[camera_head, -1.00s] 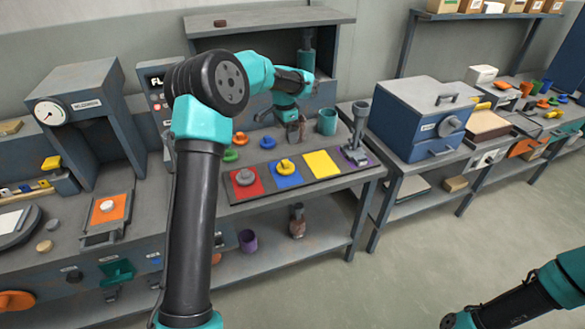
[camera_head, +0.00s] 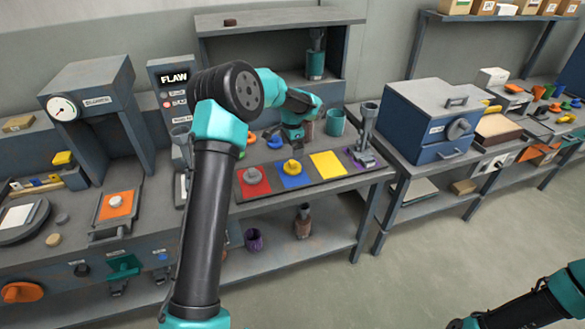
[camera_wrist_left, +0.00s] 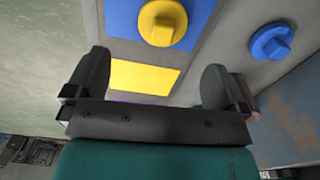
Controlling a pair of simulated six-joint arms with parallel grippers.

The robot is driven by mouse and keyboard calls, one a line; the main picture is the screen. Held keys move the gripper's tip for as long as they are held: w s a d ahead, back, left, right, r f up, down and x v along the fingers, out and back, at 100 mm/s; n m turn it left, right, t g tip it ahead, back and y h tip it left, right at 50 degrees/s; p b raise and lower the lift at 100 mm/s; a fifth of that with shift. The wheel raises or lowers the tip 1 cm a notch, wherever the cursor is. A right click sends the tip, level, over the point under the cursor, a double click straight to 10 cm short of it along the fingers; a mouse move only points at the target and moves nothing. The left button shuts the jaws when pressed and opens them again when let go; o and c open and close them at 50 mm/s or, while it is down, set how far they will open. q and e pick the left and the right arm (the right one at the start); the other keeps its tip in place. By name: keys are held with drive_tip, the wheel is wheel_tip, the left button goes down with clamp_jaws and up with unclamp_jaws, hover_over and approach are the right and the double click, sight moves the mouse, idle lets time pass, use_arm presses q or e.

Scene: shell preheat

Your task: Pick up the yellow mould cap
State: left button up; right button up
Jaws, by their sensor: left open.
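The yellow mould cap (camera_head: 292,167) sits on the blue square (camera_head: 292,180) of the mat on the middle bench. In the left wrist view the yellow cap (camera_wrist_left: 163,22) shows at the top, with its raised block facing the camera. My left gripper (camera_head: 294,142) is above and just behind the cap in the head view. In the wrist view its two fingers (camera_wrist_left: 155,78) are spread apart and empty, with the yellow square (camera_wrist_left: 143,77) showing between them. The cap lies beyond the fingertips and is not touched. My right gripper is out of view.
A blue cap (camera_head: 275,142) stands behind, close to my left gripper. A funnel-topped stand (camera_head: 365,135) is at the mat's right end. A blue oven-like box (camera_head: 428,125) stands farther right.

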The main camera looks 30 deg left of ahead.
sight(292, 161)
use_arm(q)
wheel_tip(292, 161, down, 5)
drive_tip(key=shift+r, duration=0.2)
drive_tip(key=shift+w+a+f, duration=0.1)
drive_tip(key=shift+w+f, duration=0.05)
drive_tip(key=shift+f, duration=1.15)
drive_tip(key=shift+w+f, duration=0.15)
drive_tip(key=shift+f, duration=1.15)
drive_tip(key=c, duration=0.9)
drive_tip(key=shift+r, duration=0.15)
